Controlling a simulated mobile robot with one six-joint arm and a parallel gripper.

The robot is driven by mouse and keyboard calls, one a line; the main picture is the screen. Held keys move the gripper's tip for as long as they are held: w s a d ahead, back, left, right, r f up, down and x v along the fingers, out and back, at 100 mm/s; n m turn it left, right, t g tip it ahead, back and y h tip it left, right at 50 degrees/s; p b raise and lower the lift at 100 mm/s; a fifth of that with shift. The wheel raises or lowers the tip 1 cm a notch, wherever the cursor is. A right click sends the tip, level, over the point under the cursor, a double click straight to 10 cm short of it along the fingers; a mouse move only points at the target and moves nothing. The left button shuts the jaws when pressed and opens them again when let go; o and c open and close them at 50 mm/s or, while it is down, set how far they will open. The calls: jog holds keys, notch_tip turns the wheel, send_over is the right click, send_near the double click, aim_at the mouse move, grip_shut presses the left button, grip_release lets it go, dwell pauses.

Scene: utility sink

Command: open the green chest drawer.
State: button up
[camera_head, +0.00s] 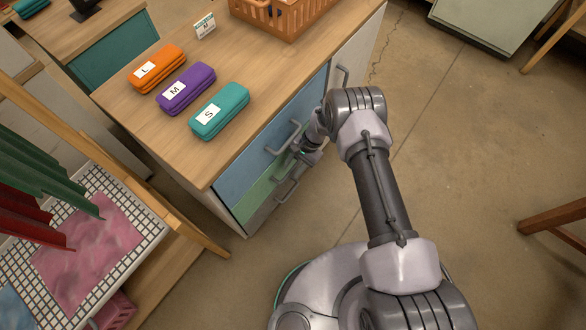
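The green drawer (258,194) is the middle front of a wood-topped chest (215,160), between a blue drawer (240,170) above and a grey drawer (260,214) below. Its front looks flush with the others. My gripper (298,157) is at the right part of the green front, close to its handle. The arm's wrist and the gripper body cover that area. I cannot tell whether the fingers touch or hold the handle, or whether they are open or shut.
Orange, purple and teal cases and an orange basket (284,14) stand on top. A drying rack (140,235) stands at left. Floor right of the chest is clear.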

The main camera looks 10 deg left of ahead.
jog(key=shift+f, duration=0.1)
grip_shut()
dwell(1.4)
